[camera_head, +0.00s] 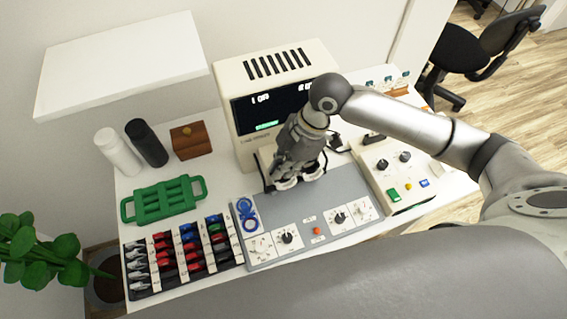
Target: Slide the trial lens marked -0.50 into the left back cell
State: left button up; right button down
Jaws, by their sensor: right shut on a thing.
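My right gripper (278,177) reaches in from the right and points down at the back of the grey console (318,207). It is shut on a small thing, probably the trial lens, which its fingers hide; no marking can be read. Two pale ring-shaped holders sit under and beside the fingers, a left one (286,184) and a right one (313,173). The gripper covers much of them, so the back cells cannot be told apart. A black lens rack (141,295) at the front left holds several lenses with grey, red, blue, green and black tabs. My left gripper is out of view.
A cream display unit (247,90) stands close behind the gripper. A cream control box (412,175) is at the right. Blue rings (246,214) lie on the console's left. A green rack (164,201), two bottles (146,142) and a wooden box (191,140) stand left.

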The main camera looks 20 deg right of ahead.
jog(key=shift+f, duration=0.2)
jog(key=c, duration=1.7)
grip_release()
jog(key=shift+o, duration=0.9)
jog(key=shift+s+r, duration=0.1)
jog(key=shift+w, duration=0.2)
jog(key=v, duration=1.1)
jog(key=shift+s+d+r, duration=0.25)
jog(key=shift+r, duration=0.1)
